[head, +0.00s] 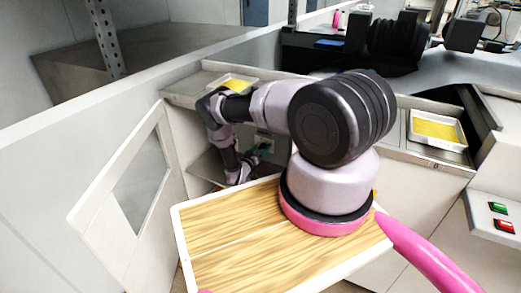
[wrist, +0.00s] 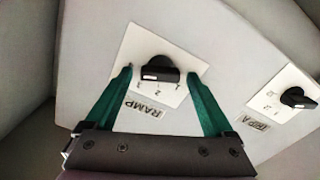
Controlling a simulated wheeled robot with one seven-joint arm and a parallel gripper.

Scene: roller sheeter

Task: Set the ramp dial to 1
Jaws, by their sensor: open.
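The ramp dial (wrist: 160,68) is a black knob on a white plate (wrist: 142,42) marked RAMP in the wrist view. Small figures lie along its lower edge. A pale mark shows on the knob's lower left, but I cannot tell surely which figure it points to. My gripper (wrist: 159,75) is open. Its green fingers stand on either side of the dial, with a visible gap at each side. In the head view my gripper (head: 263,150) is small and low by the machine's side, and the dial there is too hidden to make out.
A second black dial (wrist: 299,97) sits on its own plate to the right. An open white door (head: 125,180) with a window stands at left. Yellow-filled trays (head: 437,129) lie on the machine. Green and red buttons (head: 502,216) are at far right.

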